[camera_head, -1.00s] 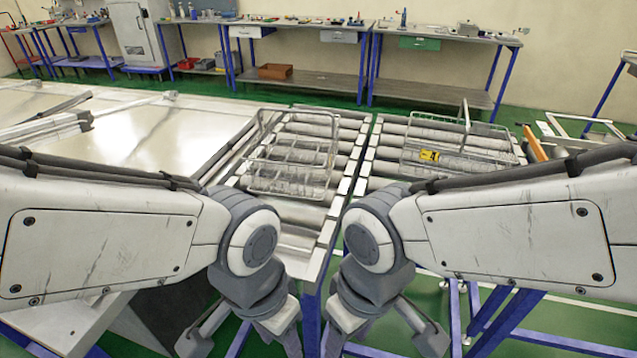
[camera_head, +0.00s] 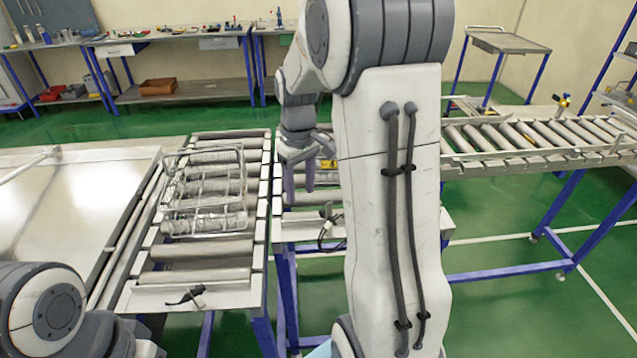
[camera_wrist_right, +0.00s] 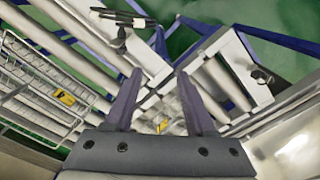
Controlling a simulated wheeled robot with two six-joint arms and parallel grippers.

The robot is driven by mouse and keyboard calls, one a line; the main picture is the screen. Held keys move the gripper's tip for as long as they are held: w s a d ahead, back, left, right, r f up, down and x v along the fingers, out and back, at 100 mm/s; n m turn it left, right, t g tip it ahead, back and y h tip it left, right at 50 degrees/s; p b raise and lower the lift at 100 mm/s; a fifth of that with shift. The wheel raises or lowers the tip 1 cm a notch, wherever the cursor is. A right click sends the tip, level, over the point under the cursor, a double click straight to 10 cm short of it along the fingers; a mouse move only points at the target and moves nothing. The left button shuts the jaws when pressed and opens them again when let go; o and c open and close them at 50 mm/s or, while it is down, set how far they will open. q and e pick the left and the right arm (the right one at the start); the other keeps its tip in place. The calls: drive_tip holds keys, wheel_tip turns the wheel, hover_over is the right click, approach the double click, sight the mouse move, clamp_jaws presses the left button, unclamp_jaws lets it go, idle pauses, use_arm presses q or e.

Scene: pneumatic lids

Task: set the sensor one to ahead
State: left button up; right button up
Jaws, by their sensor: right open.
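A small black sensor-like part on a bracket (camera_head: 185,297) sits at the near end of the left roller conveyor. Another dark part (camera_head: 328,228) sits at the near edge of the middle conveyor, partly beside my arm. I cannot tell which is sensor one or read its setting. In the right wrist view a black part on a post (camera_wrist_right: 120,22) and a smaller dark part (camera_wrist_right: 262,76) show on conveyor ends. My right gripper (camera_head: 300,185) is open and points down over the middle conveyor, with nothing seen between its fingers (camera_wrist_right: 160,90). My left gripper is out of the frame.
A wire basket (camera_head: 205,200) stands on the left conveyor. A basket with a yellow label (camera_wrist_right: 65,97) is at the left in the wrist view. A further roller conveyor (camera_head: 540,135) runs to the right. My right arm hides much of the middle conveyor.

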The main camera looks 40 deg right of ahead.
drive_tip(key=m+p, duration=0.1)
hover_over(329, 203)
drive_tip(key=shift+r, duration=0.4)
use_arm(q)
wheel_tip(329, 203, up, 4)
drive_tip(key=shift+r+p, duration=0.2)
drive_tip(key=shift+p, duration=1)
use_arm(e)
wheel_tip(329, 203, down, 10)
drive_tip(key=shift+d+f, duration=0.1)
drive_tip(key=shift+f, duration=0.1)
clamp_jaws()
